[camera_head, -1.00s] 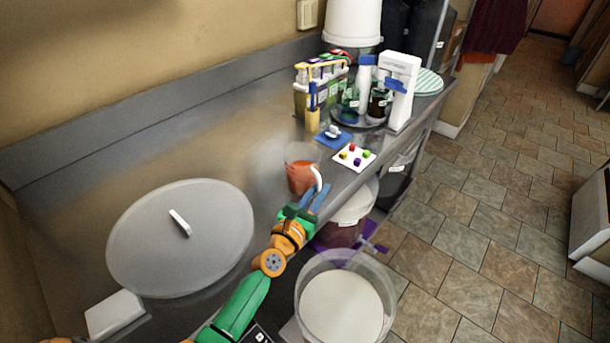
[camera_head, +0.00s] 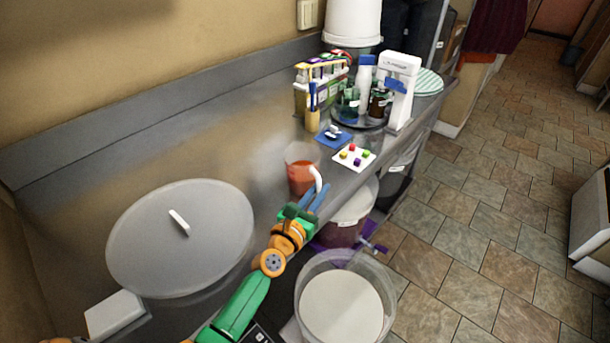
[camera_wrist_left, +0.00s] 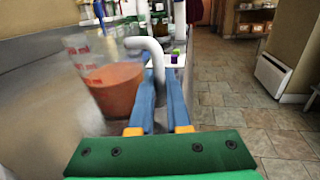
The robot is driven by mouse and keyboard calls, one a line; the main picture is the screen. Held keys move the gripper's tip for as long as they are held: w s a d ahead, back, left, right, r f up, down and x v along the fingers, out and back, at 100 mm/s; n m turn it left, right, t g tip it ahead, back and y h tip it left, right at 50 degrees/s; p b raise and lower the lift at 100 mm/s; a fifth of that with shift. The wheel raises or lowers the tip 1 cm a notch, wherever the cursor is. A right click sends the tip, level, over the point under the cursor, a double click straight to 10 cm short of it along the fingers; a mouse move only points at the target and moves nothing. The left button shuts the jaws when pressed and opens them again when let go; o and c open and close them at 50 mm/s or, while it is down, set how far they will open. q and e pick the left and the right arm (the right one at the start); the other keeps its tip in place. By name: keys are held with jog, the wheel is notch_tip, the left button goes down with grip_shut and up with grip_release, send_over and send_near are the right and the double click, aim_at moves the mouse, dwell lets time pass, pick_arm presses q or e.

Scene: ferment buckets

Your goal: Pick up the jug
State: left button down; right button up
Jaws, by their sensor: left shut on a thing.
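The jug (camera_head: 300,172) is clear with red markings, a white handle and orange-red liquid in it. It is at the counter's front edge in the head view, and it also shows at the left in the left wrist view (camera_wrist_left: 110,88). My left gripper (camera_head: 314,197) has its blue fingers shut on the jug's white handle. In the left wrist view the fingers (camera_wrist_left: 160,88) stand on either side of the handle's lower part. Whether the jug's base touches the counter is hard to tell. My right gripper is not in view.
A large grey lid (camera_head: 140,245) lies on the steel counter (camera_head: 235,150). A white tray with coloured cubes (camera_head: 355,157) and a blue scale-like pad (camera_head: 333,136) are behind the jug. Bottles and a white device (camera_head: 402,90) stand farther back. An open white bucket (camera_head: 343,305) is below the counter's front.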

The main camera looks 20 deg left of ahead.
aim_at(319, 177)
pick_arm(q)
jog(key=shift+r, duration=0.1)
dwell(0.6)
notch_tip(319, 177, up, 7)
jog(key=p, duration=0.6)
jog(key=shift+r, duration=0.15)
jog(key=shift+r+p, duration=0.75)
jog(key=shift+r, duration=0.5)
dwell(0.8)
